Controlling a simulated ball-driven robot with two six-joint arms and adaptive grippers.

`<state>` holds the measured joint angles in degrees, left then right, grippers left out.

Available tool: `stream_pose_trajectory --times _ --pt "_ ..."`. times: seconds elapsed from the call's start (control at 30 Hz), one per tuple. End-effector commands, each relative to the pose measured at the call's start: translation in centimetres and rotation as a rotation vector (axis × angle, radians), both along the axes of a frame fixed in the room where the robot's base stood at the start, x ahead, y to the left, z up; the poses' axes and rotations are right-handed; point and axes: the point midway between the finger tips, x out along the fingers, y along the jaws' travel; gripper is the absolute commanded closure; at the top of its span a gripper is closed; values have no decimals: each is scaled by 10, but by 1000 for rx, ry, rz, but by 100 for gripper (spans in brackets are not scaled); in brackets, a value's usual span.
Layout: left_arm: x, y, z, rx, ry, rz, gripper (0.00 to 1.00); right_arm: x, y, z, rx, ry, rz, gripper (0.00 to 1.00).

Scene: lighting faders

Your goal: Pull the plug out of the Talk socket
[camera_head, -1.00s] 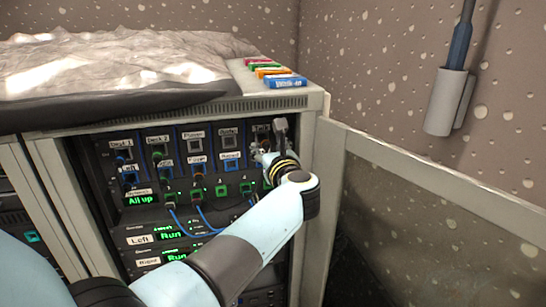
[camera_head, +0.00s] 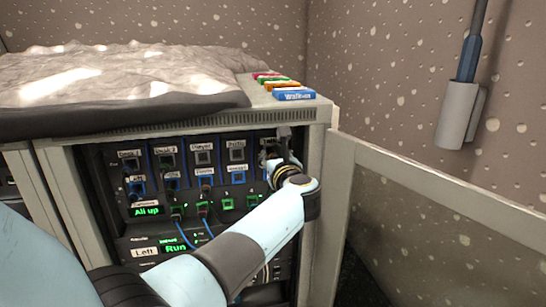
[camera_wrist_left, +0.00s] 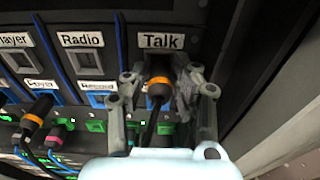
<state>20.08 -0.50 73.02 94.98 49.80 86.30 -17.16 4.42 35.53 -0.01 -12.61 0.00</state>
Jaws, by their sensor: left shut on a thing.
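The Talk column is at the right end of the panel, marked by the Talk label (camera_wrist_left: 162,41) in the left wrist view. Below that label a dark plug with an orange ring (camera_wrist_left: 158,88) and a black cable sits in front of the Talk socket, whose opening is mostly hidden. My left gripper (camera_wrist_left: 160,95) has its fingers on both sides of the plug and is shut on it. In the head view the left gripper (camera_head: 277,155) is at the panel's upper right and covers the plug. My right gripper is not in view.
The rack panel (camera_head: 120,238) holds other labelled columns, with several plugs and blue cables at the left. A cabinet side post (camera_head: 314,180) stands close right of the gripper. Coloured blocks (camera_head: 294,95) lie on top. A glass-panelled partition (camera_head: 440,220) extends right.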

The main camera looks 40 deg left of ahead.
Motion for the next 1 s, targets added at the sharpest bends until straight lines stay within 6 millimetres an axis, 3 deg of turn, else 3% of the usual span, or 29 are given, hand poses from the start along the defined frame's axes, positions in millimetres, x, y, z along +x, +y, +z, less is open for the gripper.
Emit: stream_pose_trajectory --times 0.53,1.0 --pt "-2 -3 0 -1 1 -1 100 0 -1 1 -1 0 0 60" --pt "-18 -22 0 -1 1 -1 100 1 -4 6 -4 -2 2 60"
